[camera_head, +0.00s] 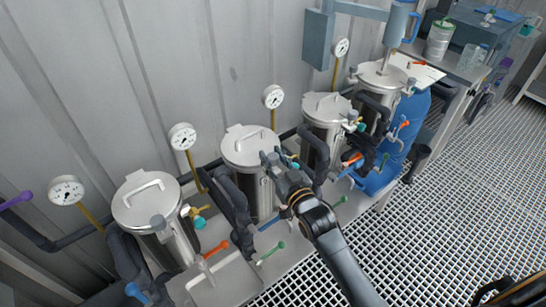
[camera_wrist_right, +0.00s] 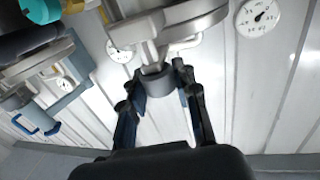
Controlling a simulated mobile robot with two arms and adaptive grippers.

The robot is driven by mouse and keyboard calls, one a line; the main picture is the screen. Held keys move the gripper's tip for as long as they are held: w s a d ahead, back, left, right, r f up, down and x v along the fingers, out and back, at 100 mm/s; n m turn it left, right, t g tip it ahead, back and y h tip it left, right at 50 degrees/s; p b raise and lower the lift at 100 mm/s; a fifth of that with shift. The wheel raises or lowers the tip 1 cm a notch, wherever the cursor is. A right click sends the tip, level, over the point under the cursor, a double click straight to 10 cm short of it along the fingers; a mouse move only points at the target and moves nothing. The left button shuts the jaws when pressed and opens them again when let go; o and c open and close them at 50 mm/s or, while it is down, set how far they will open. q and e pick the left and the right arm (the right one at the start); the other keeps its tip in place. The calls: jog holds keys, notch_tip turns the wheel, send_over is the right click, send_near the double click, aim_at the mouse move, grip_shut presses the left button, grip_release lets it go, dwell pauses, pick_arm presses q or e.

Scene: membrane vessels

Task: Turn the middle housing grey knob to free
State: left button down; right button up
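The middle steel housing (camera_head: 245,150) stands in the row with a lidded top and a bar handle. My right gripper (camera_head: 271,157) reaches it from the lower right, at the side of its lid. In the right wrist view my right gripper's two dark fingers (camera_wrist_right: 162,85) stand on either side of a grey round knob (camera_wrist_right: 158,83). Both fingertips appear to be against the knob. My left gripper is in neither view.
A housing (camera_head: 148,205) stands to the left and two more (camera_head: 325,110) (camera_head: 383,76) to the right. Gauges (camera_head: 182,137) rise behind them. Dark hoses and coloured valve handles, orange (camera_head: 216,248) and green (camera_head: 271,253), crowd the front. The grated floor (camera_head: 460,210) is open to the right.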

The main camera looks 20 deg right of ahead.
grip_shut()
